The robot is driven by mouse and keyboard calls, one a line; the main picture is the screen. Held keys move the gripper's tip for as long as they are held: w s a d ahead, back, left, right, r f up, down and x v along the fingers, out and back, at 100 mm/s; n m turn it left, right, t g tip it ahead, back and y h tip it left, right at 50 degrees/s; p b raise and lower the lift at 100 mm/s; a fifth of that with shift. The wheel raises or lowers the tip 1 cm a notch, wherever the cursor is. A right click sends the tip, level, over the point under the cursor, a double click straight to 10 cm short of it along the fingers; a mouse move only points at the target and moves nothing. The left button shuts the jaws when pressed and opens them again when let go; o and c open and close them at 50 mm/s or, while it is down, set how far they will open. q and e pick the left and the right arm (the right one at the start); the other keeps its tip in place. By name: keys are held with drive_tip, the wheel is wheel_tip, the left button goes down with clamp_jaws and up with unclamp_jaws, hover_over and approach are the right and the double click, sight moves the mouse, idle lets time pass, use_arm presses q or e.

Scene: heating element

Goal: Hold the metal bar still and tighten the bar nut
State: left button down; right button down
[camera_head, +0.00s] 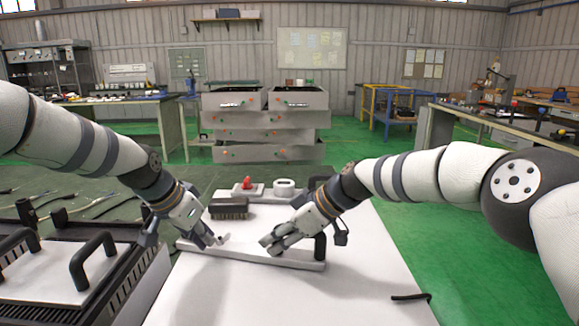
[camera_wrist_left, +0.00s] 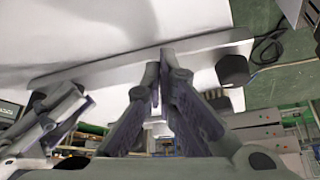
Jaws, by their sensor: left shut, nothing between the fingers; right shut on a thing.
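A black post (camera_head: 320,246) stands at the bar's right end in the head view. My left gripper (camera_head: 216,241) is shut and empty at the left part of the bar; its closed fingertips (camera_wrist_left: 160,70) reach the bar's edge in the wrist view. My right gripper (camera_head: 268,246) is shut on the bar near its middle. I cannot clearly make out the bar nut.
A black brush-like block (camera_head: 228,208) sits behind the bar. A red-topped part (camera_head: 247,184) and a white round part (camera_head: 284,186) stand farther back. A short black rod (camera_head: 410,297) lies front right.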

use_arm(q)
drive_tip(key=shift+w+a, duration=0.4)
use_arm(e)
drive_tip(key=shift+f, duration=0.1)
use_arm(q)
drive_tip(key=shift+a, duration=0.15)
drive_tip(key=shift+s+a, duration=0.1)
drive_tip(key=shift+s, duration=0.1)
drive_tip(key=shift+a+r, duration=0.1)
drive_tip(key=shift+r, duration=0.05)
wheel_tip(320, 180, up, 6)
drive_tip(key=shift+s+f, duration=0.1)
drive_tip(key=shift+f, duration=0.05)
idle(0.3)
use_arm(e)
drive_tip(key=c, duration=1.4)
unclamp_jaws()
